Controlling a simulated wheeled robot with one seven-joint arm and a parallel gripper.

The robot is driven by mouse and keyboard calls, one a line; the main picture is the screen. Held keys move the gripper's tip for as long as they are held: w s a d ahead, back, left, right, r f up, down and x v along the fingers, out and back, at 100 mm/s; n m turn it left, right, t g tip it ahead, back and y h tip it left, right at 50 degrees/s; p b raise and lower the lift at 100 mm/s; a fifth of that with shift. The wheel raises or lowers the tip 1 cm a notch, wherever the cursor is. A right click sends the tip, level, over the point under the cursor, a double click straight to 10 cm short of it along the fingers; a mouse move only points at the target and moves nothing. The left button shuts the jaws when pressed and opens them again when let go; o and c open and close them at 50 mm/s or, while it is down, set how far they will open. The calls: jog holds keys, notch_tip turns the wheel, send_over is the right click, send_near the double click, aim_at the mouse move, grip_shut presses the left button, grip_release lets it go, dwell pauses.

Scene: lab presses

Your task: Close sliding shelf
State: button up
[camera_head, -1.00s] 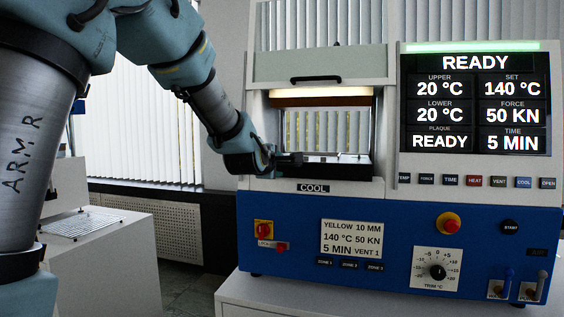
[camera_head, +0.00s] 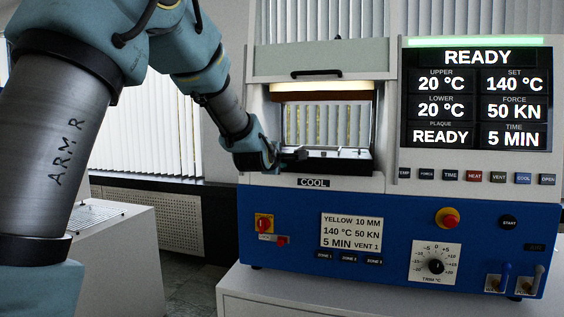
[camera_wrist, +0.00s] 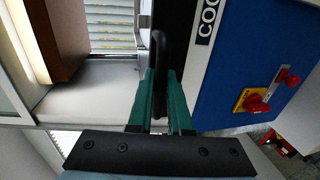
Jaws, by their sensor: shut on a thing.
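The sliding shelf (camera_head: 350,165) is a black tray with a light plate on top, in the lit opening of the press (camera_head: 260,125). Its front shows just above the COOL label. My gripper (camera_head: 295,155) is at the shelf's left front. In the wrist view, the teal fingers of my gripper (camera_wrist: 160,100) are shut on a black bar handle (camera_wrist: 158,55). The black shelf front (camera_wrist: 177,30) is beside it, with the COOL label to its right. How deep the shelf sits in the opening is hard to tell.
The display (camera_head: 477,98) reads READY, with buttons below it. The blue base (camera_head: 300,240) carries red knobs and a dial. The raised guard (camera_head: 320,62) with a black handle is above the opening. A white bench (camera_head: 120,250) stands at lower left.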

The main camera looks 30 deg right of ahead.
aim_at(292, 152)
grip_shut()
dwell(0.8)
jog(key=x, duration=0.4)
jog(key=r+b+x, duration=0.1)
jog(key=x, duration=0.3)
jog(key=r+x, duration=0.1)
jog(key=x, duration=0.3)
jog(key=shift+w+d+r+b, duration=0.15)
jog(key=shift+w+d+b, duration=0.2)
jog(key=shift+w+d, duration=0.05)
jog(key=shift+w+d+r, duration=0.1)
jog(key=shift+r, duration=0.1)
jog(key=o, duration=0.6)
grip_release()
jog(key=shift+c, duration=0.2)
jog(key=shift+o, duration=0.4)
jog(key=shift+r, duration=0.15)
